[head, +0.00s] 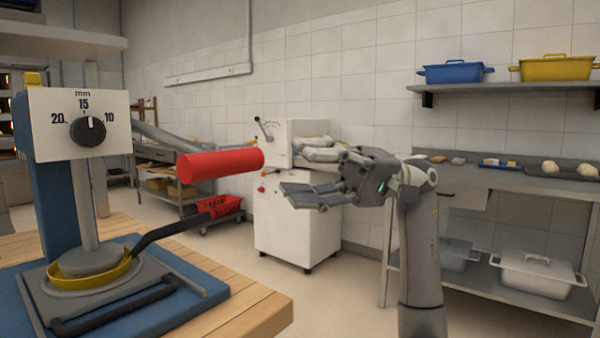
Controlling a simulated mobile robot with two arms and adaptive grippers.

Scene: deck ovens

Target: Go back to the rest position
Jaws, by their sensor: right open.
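My right gripper (308,174) is open and empty, held in the air in the middle of the view. Its arm rises from the lower right and its fingers point left. To its left is a press with a red-gripped lever (220,165); the fingers and the red grip are apart. My left gripper does not show.
The press (85,125) has a thickness dial and a yellow-rimmed pan (92,265) on its blue base. It stands on a wooden table (255,305). A white machine (297,225) is behind my gripper. Shelves (510,88) with bins line the right wall. Floor between is open.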

